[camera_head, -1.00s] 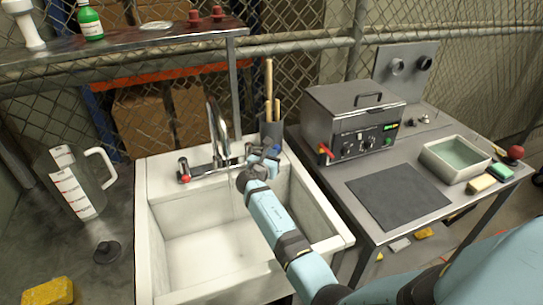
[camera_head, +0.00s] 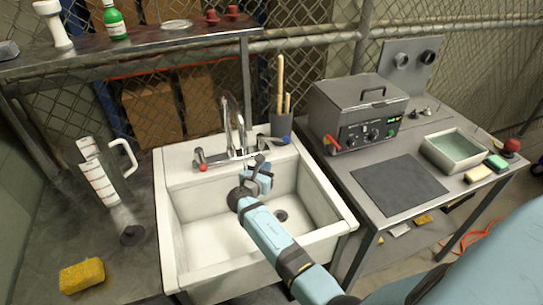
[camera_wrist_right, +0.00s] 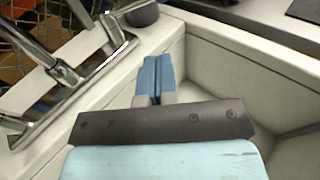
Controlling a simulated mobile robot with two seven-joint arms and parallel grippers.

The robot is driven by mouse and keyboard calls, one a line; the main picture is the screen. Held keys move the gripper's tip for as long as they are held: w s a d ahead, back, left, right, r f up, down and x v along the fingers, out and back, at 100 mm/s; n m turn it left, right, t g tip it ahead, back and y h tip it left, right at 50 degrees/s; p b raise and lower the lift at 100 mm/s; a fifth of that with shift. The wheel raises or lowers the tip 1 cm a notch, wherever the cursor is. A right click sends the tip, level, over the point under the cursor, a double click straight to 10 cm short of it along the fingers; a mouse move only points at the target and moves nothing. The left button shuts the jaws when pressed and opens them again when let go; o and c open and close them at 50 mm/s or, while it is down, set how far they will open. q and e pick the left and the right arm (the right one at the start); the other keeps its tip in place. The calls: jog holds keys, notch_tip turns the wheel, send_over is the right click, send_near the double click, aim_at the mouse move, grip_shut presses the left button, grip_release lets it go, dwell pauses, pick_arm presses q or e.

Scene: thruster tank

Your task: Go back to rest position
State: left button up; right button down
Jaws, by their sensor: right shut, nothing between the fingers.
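My right gripper (camera_head: 261,163) is over the back part of the white sink (camera_head: 180,268), just in front of the tap (camera_head: 232,130). It is shut and empty. In the right wrist view its blue fingers (camera_wrist_right: 154,78) are together, with the sink's walls around them. The tap has a red-marked handle (camera_head: 201,160) on the left and a blue-marked handle (camera_head: 285,140) on the right, apart from my fingers. Water flow cannot be made out clearly. My left gripper is not in view.
A measuring jug (camera_head: 98,172), a black stopper (camera_head: 132,235) and a yellow sponge (camera_head: 82,275) are on the left counter. A metal ultrasonic tank (camera_head: 358,112), a dark mat (camera_head: 399,187) and a basin (camera_head: 456,150) are on the right table.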

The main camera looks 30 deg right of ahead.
jog(key=s+a+f+m+g+y, duration=0.1)
jog(key=s+f+m+g+y, duration=0.15)
jog(key=s+m, duration=0.65)
jog(key=s+f+m+g+y, duration=0.1)
jog(key=s+m+y, duration=0.35)
jog(key=s, duration=0.75)
jog(key=s+a+r+m+g+y, duration=0.1)
jog(key=s+a+r+m+y, duration=0.35)
jog(key=s, duration=0.45)
jog(key=s+a+r+m+g+y, duration=0.1)
jog(key=s+a+r+m+y, duration=0.25)
jog(key=s+a, duration=0.4)
jog(key=w+a+f+t+y+p, duration=0.1)
jog(key=w+a+f+t, duration=0.1)
jog(key=f+t, duration=0.2)
jog(key=w+a+f+t+y+p, duration=0.1)
jog(key=w+a+f+t+p, duration=0.1)
jog(key=f, duration=0.4)
jog(key=shift+w+a+f+t, duration=0.3)
jog(key=shift+a+t, duration=0.3)
jog(key=shift+t, duration=0.35)
